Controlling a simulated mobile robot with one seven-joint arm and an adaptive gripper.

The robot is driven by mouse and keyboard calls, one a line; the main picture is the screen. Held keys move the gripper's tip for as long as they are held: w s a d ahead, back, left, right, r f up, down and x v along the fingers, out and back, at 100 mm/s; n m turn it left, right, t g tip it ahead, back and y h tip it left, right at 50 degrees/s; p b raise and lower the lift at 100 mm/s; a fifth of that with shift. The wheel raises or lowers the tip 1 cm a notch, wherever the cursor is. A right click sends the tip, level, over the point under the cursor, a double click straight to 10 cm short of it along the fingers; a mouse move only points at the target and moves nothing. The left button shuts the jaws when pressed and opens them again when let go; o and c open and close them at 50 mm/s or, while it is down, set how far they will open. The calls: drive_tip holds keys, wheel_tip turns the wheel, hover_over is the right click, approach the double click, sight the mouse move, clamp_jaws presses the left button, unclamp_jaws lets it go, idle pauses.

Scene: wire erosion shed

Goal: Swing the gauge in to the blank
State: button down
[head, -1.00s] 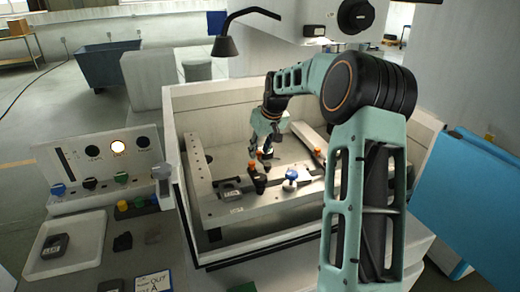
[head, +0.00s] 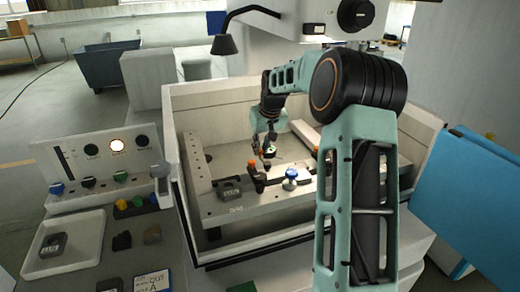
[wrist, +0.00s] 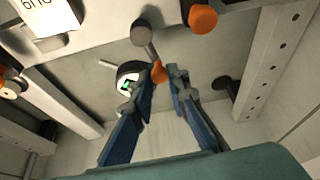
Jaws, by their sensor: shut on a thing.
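The gauge (wrist: 127,84) shows in the wrist view as a round dial with a lit green face, partly behind the left finger. In the head view it is a small dark dial (head: 270,152) under my wrist. An orange tip (wrist: 158,72) on a short grey arm lies between the fingertips of my gripper (wrist: 164,76). My gripper is shut on this tip, at the gauge; the exact contact is partly hidden. A dark block that looks like the blank (head: 229,190) sits on the front rail, left of and nearer than the gauge.
A black clamp with an orange knob (head: 252,166) and a blue knob (head: 291,174) stand on the front rail. The machine tub's walls (head: 180,165) surround the workspace. A tray (head: 93,228) with another block lies outside at left.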

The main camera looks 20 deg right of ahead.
sight(272, 153)
drive_tip(key=shift+s+d+m+g+h+b, duration=0.15)
drive_tip(key=shift+d+m+h, duration=0.4)
drive_tip(key=shift+m, duration=1)
drive_tip(key=shift+d+m+g+h+b, duration=0.2)
drive_tip(key=shift+d+m+h, duration=0.35)
drive_tip(key=shift+m, duration=1.05)
drive_tip(key=shift+s+d+m+g+h+b, duration=0.1)
drive_tip(key=shift+d+m+g+h, duration=0.3)
drive_tip(key=shift+m, duration=1.15)
drive_tip(key=shift+h, duration=0.3)
drive_tip(key=c, duration=1.9)
unclamp_jaws()
drive_tip(key=v, duration=1.2)
drive_tip(key=shift+s+d, duration=0.15)
